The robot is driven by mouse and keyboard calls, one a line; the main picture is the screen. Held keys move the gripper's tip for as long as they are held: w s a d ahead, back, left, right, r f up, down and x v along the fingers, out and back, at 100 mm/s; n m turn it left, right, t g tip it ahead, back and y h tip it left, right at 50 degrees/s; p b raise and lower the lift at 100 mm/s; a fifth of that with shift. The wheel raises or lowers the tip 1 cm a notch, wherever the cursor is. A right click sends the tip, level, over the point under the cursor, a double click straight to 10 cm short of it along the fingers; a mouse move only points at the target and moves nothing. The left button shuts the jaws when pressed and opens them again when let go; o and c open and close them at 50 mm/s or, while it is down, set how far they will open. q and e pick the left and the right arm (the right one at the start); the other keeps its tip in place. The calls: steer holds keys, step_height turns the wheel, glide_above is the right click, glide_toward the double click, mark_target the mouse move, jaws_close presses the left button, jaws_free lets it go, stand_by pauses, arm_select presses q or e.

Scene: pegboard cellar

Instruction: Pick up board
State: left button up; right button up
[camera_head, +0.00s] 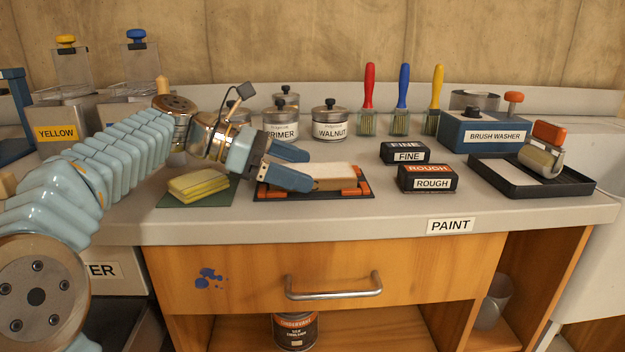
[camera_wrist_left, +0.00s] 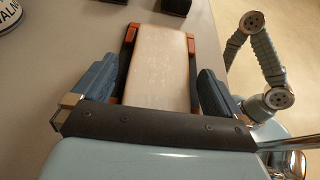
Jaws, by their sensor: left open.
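The board (camera_head: 335,172) is a pale, flat wooden piece lying on orange-ended supports over a dark mat (camera_head: 268,194) on the counter. In the left wrist view the board (camera_wrist_left: 158,62) runs lengthwise away from me, between orange strips. My left gripper (camera_head: 309,171) is open at the board's left end. In the wrist view its blue fingers (camera_wrist_left: 158,66) stand on either side of the near part of the board, with gaps visible. The near end of the board is hidden by the gripper body. My right gripper's fingers are not visible.
A yellow sponge (camera_head: 198,185) lies left of the mat. Black FINE (camera_head: 405,153) and ROUGH (camera_head: 427,179) blocks sit right. Behind are tins (camera_head: 330,122) and upright brushes (camera_head: 403,115). A roller tray (camera_head: 520,182) is far right. My right arm (camera_wrist_left: 265,55) shows in the wrist view.

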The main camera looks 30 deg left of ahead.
arm_select(q)
steer(key=shift+w+d+f, duration=0.25)
steer(key=shift+w+d, duration=0.05)
steer(key=shift+d, duration=0.25)
steer(key=shift+r, duration=0.1)
steer(key=c, duration=1)
